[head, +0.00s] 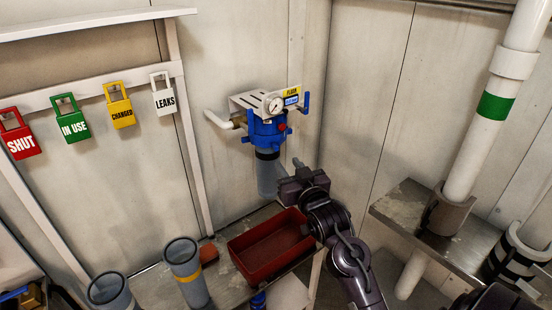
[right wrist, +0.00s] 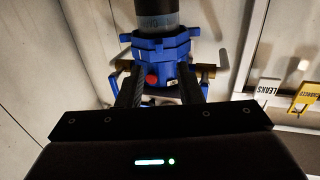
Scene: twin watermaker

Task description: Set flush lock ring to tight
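The flush filter housing hangs on the back wall under a white bracket with a yellow FLUSH label (head: 292,92). Its blue lugged lock ring (head: 266,143) sits above a grey translucent bowl (head: 268,176). In the right wrist view the housing shows inverted, with the blue ring (right wrist: 160,46) below the bowl (right wrist: 156,14) and a red button (right wrist: 152,81). My right gripper (head: 290,174) is beside the bowl, below the ring. In the wrist view its two dark fingers (right wrist: 160,90) stand apart, with blue housing visible between them; contact cannot be told. My left gripper is not in view.
A red tray (head: 240,244) and an upright grey canister with a yellow band (head: 187,274) stand on the bench below. Coloured tags, including LEAKS (head: 163,97), hang left. A white pipe (head: 480,140) stands right.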

